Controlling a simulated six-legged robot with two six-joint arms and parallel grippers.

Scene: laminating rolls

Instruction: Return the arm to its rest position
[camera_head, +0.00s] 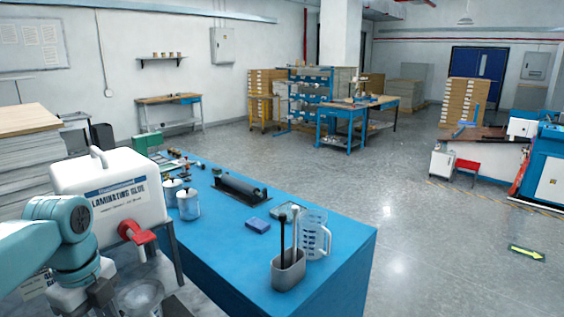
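My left arm, teal and white, comes in from the left edge. Its gripper (108,296) is low at the bottom left, below a white jug labelled laminating glue (112,188) with a red tap (137,232). A clear container (142,297) is beside the gripper, under the tap. I cannot tell whether the fingers touch it or how far they are open. My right arm and gripper are not in view.
A blue table (335,262) holds a roller (241,187), metal canisters (188,204), a blue block (257,225), a clear measuring jug (314,236) and a grey holder (288,271) with upright tools. Paper stacks (28,160) stand left. The floor at right is open.

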